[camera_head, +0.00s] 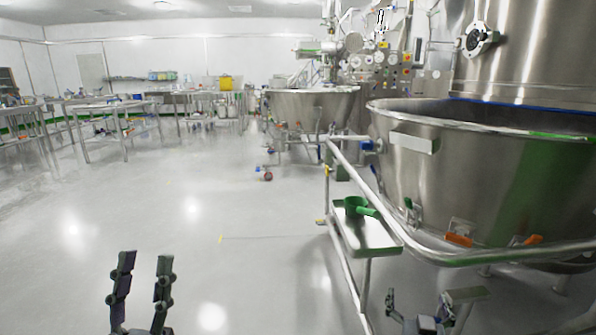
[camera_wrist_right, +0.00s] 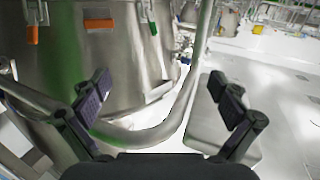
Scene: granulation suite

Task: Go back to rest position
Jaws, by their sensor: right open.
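My left gripper (camera_head: 142,262) stands at the bottom left of the head view. Its two fingers point up, spread apart over bare floor, with nothing between them. My right gripper (camera_head: 418,303) shows at the bottom edge of the head view, below the small steel tray and partly cut off. In the right wrist view its fingers (camera_wrist_right: 160,95) are wide apart and empty, with the metal rail and the big steel vessel beyond them.
A large steel vessel (camera_head: 480,185) fills the right side, with a curved rail (camera_head: 465,257) in front. A green scoop (camera_head: 356,206) rests on the small steel tray (camera_head: 372,243). Workbenches (camera_head: 110,105) stand far left. The floor at left and centre is clear.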

